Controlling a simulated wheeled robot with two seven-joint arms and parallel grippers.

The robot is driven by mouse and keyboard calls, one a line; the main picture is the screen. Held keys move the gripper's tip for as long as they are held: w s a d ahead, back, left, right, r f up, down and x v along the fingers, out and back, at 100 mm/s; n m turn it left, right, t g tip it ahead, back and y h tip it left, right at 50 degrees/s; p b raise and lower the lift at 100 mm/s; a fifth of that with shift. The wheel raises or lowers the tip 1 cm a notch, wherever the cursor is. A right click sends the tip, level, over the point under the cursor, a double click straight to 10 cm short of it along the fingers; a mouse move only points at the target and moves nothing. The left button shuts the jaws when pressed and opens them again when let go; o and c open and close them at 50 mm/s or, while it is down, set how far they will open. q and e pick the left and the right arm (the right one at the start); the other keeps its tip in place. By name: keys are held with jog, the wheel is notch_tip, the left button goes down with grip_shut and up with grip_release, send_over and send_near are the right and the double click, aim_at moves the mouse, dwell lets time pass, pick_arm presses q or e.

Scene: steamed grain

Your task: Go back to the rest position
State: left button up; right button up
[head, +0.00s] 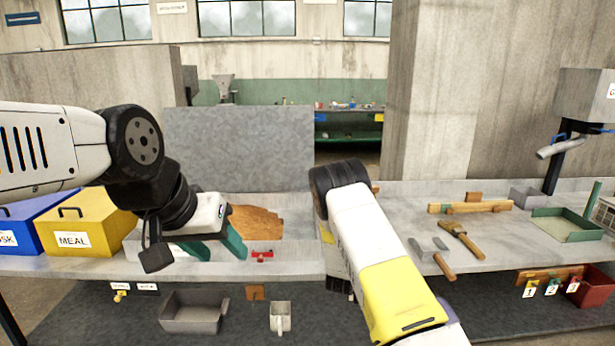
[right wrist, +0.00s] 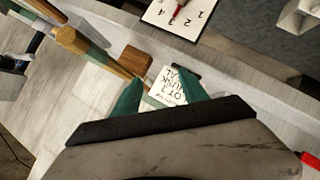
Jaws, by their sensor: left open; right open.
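My left gripper (head: 215,247) is in the head view at the left, above the bench, with two green fingers spread apart and nothing seen between them.
A yellow MEAL box (head: 92,222) and a blue box (head: 28,215) stand at the left. A small red item (head: 262,254) lies near the front edge. A brush (head: 461,240), a scraper (head: 443,262) and a green tray (head: 566,226) are at the right. A grey bin (head: 193,312) sits below.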

jog(key=s+a+r+m+g+y, duration=0.15)
jog(key=s+r, duration=0.25)
jog(key=r, duration=0.6)
jog(key=s+a+r+m+y, duration=0.1)
jog(key=s+a+r+y, duration=0.2)
jog(key=r, duration=0.6)
jog(key=s+a+r+m+g+y, duration=0.1)
jog(key=s+r+y, duration=0.1)
jog(key=s+r, duration=0.6)
jog(key=s+r+g, duration=0.1)
jog(key=s+r, duration=0.2)
jog(key=s, duration=0.6)
jog(key=s+d+r+g, duration=0.1)
jog(key=s+r, duration=0.3)
jog(key=s, duration=0.6)
jog(key=s+d+r+g, duration=0.1)
jog(key=s+r, duration=0.3)
jog(key=s, duration=0.5)
jog(key=shift+s, duration=0.2)
jog(key=shift+m+y, duration=0.25)
